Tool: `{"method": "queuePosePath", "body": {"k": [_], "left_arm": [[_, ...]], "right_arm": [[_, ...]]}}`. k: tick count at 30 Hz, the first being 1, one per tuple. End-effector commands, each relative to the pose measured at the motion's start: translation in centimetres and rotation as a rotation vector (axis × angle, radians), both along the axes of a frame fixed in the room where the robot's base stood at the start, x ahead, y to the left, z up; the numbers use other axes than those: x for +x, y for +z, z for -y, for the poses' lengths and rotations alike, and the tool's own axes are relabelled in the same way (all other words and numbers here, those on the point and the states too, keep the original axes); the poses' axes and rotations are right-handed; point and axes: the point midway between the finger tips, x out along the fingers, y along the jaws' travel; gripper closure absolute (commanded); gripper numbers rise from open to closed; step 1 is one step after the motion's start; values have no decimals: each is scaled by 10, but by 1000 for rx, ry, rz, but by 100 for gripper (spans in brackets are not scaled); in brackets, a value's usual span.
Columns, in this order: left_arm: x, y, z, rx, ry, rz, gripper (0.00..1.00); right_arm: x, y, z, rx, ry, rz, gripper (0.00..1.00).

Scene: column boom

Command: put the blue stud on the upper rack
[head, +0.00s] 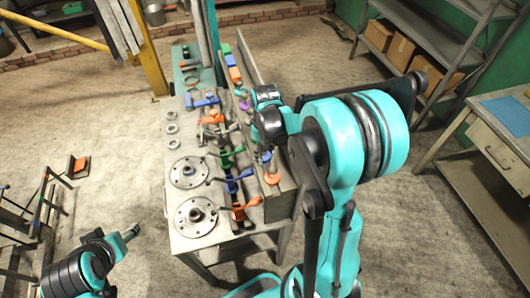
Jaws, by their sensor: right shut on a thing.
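My right arm reaches over the right side of the workbench. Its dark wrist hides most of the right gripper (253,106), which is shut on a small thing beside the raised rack. The thing is mostly hidden; I take it for the blue stud. The upper rack (250,72) is a long narrow raised strip along the bench's right side. Blue, orange and green pieces stand at its far end. My left gripper (130,232) is low at the left, away from the bench; its fingers are too small to read.
The workbench (182,243) carries two round flanges (190,172), several rings and several coloured-handled valves (232,157). A shelf with cardboard boxes (400,50) stands at the back right, and a desk (500,130) at the right. Dark metal racks stand at the left. Floor between is clear.

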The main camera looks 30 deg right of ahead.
Motion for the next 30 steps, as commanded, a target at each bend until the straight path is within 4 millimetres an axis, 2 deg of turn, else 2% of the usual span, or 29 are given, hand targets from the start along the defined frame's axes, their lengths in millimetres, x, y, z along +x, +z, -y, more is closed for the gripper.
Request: {"method": "queuePosePath", "body": {"k": [5,6,17,30], "left_arm": [[0,0,0,0,0,0,42],[0,0,0,0,0,0,42],[0,1,0,0,0,0,42],[0,19,0,0,0,0,42]], "right_arm": [[0,0,0,0,0,0,88],[0,-1,0,0,0,0,50],[0,1,0,0,0,0,49],[0,27,0,0,0,0,49]]}}
